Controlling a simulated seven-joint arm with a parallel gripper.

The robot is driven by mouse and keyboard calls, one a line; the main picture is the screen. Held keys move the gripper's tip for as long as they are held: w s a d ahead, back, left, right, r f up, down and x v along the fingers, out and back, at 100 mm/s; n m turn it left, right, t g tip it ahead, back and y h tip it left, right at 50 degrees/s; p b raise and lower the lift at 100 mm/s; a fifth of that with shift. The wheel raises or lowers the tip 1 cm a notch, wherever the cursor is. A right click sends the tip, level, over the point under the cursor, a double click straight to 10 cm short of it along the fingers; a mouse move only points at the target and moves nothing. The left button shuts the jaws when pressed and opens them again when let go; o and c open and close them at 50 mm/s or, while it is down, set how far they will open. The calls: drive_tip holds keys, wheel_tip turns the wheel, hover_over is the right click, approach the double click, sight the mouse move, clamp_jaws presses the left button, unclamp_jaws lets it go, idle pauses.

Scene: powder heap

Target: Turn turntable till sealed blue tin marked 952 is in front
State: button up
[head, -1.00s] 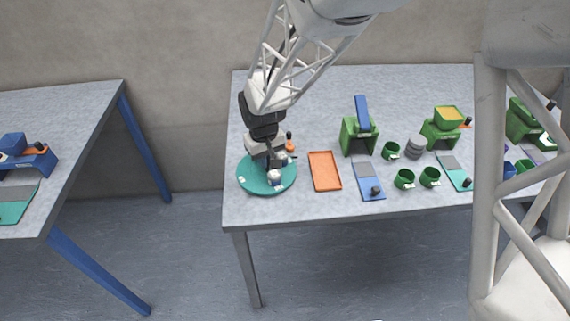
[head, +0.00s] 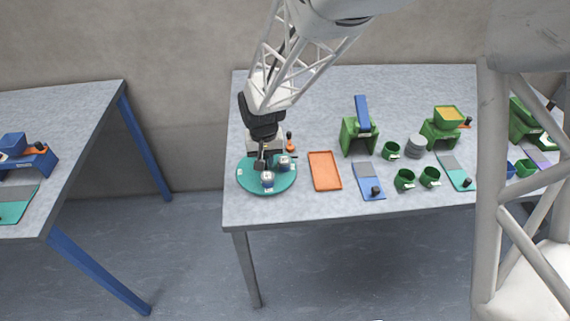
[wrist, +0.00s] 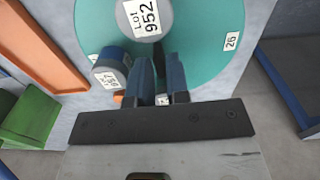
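The green turntable (head: 250,183) stands at the table's left end. My gripper (head: 262,164) is low over the turntable. Its fingers (wrist: 160,68) are close together, with something dark between or behind them; whether it is held is unclear.
An orange tray (head: 325,171) lies just right of the turntable. Farther right are a green stand (head: 359,138), green cups (head: 404,179) and a blue board (head: 369,182). A small orange object with a dark knob (head: 290,145) is behind the turntable. A label 26 (wrist: 231,41) is on its rim.

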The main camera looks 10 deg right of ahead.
drive_tip(key=shift+o, duration=0.6)
drive_tip(key=shift+r, duration=0.1)
drive_tip(key=shift+r, duration=3.65)
